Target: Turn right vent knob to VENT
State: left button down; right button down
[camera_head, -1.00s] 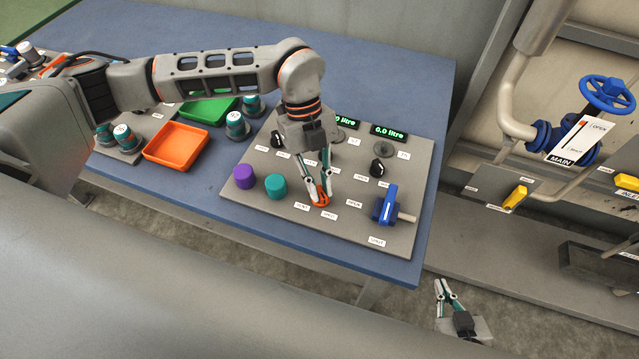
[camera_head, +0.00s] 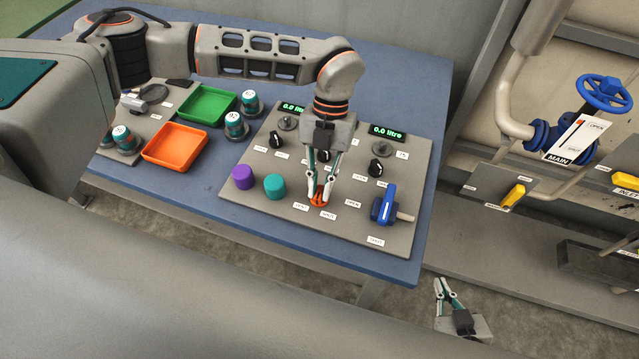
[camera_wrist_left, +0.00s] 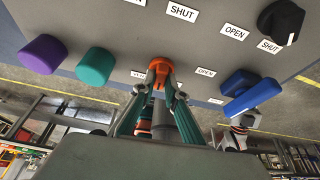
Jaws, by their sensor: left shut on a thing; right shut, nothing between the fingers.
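A small orange knob (camera_head: 318,203) sits at the front of the grey panel (camera_head: 345,228), between small white labels. My left gripper (camera_head: 320,196) comes down on it from above and is shut on it. In the left wrist view the orange knob (camera_wrist_left: 160,65) shows between the fingertips (camera_wrist_left: 161,84); which way it points is hard to tell. A blue handle (camera_head: 384,204) stands apart to the right, with its own labels; it also shows in the left wrist view (camera_wrist_left: 246,92). My right gripper (camera_head: 446,290) is shut and empty over the floor.
A purple knob (camera_head: 243,177) and a teal knob (camera_head: 275,187) stand left of my left gripper. Black knobs (camera_head: 376,167) and green displays (camera_head: 387,131) lie behind. Orange (camera_head: 174,146) and green (camera_head: 207,104) trays sit further left. Pipes and a blue wheel (camera_head: 604,94) stand right.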

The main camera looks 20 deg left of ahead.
pick_arm(q)
jog(key=m+y, duration=0.1)
jog(key=m, duration=0.2)
jog(key=m+y, duration=0.1)
jog(key=m, duration=0.2)
jog(key=shift+d+r+t, duration=0.15)
jog(key=shift+t, duration=0.25)
jog(key=shift+m+t+y, duration=0.4)
jog(key=shift+m+y, duration=0.3)
jog(key=shift+m, duration=1.1)
jog(key=shift+d, duration=0.1)
jog(key=c, duration=2)
grip_release()
jog(key=shift+c, duration=0.2)
